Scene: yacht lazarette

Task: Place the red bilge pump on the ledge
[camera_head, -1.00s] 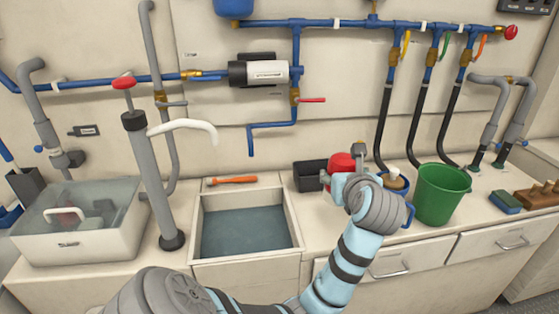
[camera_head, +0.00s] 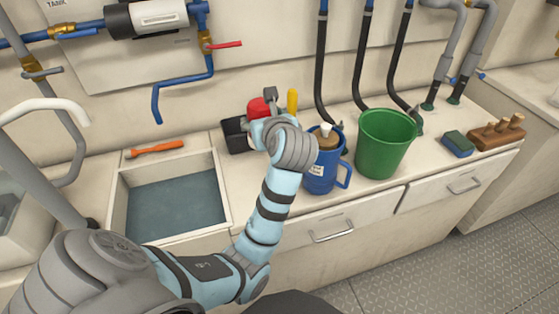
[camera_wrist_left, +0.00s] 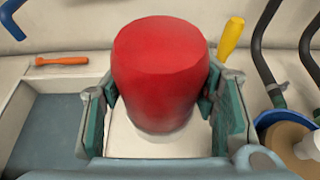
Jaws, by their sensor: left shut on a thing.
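The red bilge pump (camera_head: 258,107) is a rounded red body with a white lower part, partly hidden by my arm in the head view. My left gripper (camera_head: 266,122) is shut on it. In the left wrist view the pump (camera_wrist_left: 160,70) stands between the two fingers of the left gripper (camera_wrist_left: 160,110), which touch its sides. It appears close to a black bin (camera_head: 236,135) on the counter; whether it touches anything below is hidden. The pale counter (camera_head: 238,180) runs along the wall; I cannot tell which part is the ledge. My right gripper is not in view.
A sunken basin (camera_head: 175,205) lies left, with an orange-handled tool (camera_head: 155,149) behind it. A blue jug (camera_head: 324,176), green bucket (camera_head: 384,145), blue-green sponge (camera_head: 457,144) and wooden block (camera_head: 496,133) stand right. A yellow handle (camera_head: 292,101) and black hoses rise behind.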

